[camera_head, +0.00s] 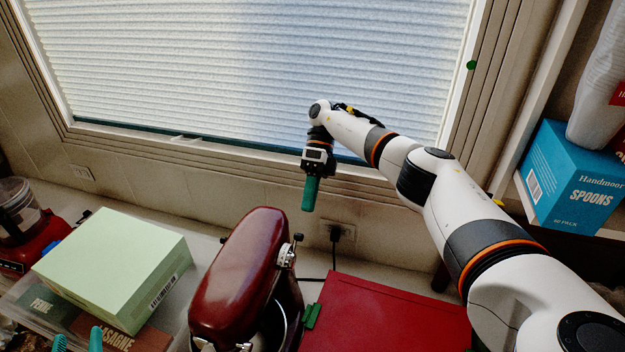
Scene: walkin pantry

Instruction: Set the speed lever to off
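A dark red stand mixer (237,272) stands on the counter at the lower middle. A silver fitting with a small dark knob (298,237) shows on its right side, and a small silver part (243,347) shows low at its front. I cannot tell which is the speed lever or how it is set. My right gripper (311,195), with green fingers, hangs pointing down above and behind the mixer, apart from it. Its fingers overlap from this side. My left gripper (79,340) shows only two teal fingertips, spread apart at the bottom left edge, with nothing seen between them.
A pale green box (112,268) sits on a clear bin with packets, left of the mixer. A red box (385,318) lies close to the mixer's right. A window with a blind (250,70) is behind. A blue spoons box (570,180) stands on the right shelf.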

